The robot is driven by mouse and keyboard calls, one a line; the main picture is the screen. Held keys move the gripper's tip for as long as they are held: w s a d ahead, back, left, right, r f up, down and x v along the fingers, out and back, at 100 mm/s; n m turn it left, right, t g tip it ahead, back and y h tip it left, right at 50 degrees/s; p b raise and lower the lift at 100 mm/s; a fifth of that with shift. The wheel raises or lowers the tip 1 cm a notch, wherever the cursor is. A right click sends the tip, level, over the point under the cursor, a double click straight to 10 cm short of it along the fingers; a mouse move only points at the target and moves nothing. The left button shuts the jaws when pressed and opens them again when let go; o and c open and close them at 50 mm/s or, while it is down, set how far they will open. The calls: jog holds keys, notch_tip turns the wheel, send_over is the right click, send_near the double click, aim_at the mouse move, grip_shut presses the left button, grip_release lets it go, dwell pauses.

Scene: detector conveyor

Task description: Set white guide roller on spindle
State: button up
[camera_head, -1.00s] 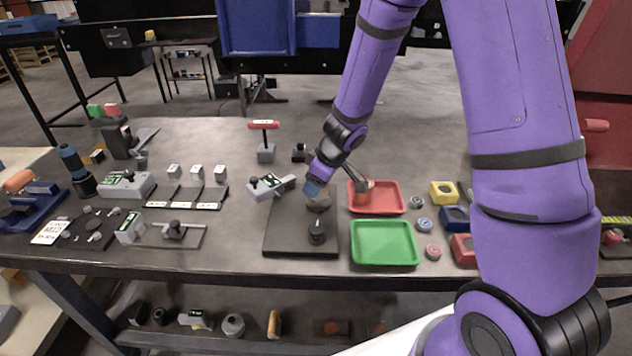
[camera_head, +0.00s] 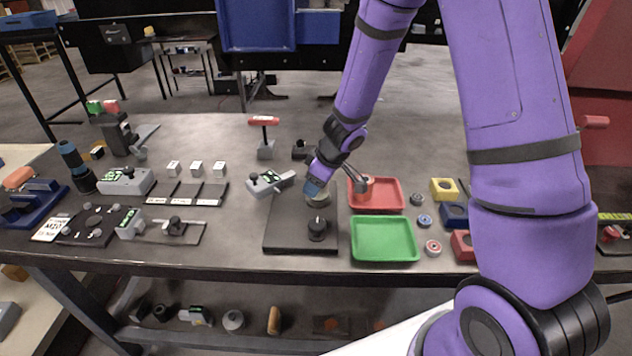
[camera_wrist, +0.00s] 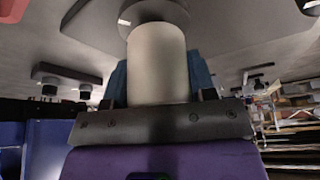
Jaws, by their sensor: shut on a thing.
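The white guide roller (camera_wrist: 158,65) is a plain off-white cylinder, large in the middle of the wrist view. My gripper (camera_wrist: 159,78) is shut on it, with a blue finger on each side. In the head view my gripper (camera_head: 314,187) is over the back right part of a dark base plate (camera_head: 284,240). In the wrist view the roller's far end meets a grey round disc (camera_wrist: 154,10). Whether they touch, I cannot tell. The spindle is not clearly visible; the roller and gripper cover that spot. A black knob-like post (camera_head: 317,230) stands in front on the plate.
A red tray (camera_head: 388,207) and a green tray (camera_head: 384,259) lie right of the plate. A grey device (camera_head: 268,183) lies close left of my gripper. A red-handled tool (camera_head: 264,122) stands behind. Small rollers and coloured blocks are at the right.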

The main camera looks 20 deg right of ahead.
jog(key=shift+f, duration=0.45)
dwell(0.3)
jog(key=o, duration=1.4)
jog(key=shift+o, duration=0.2)
notch_tip(320, 180, up, 9)
dwell(0.5)
dwell(0.3)
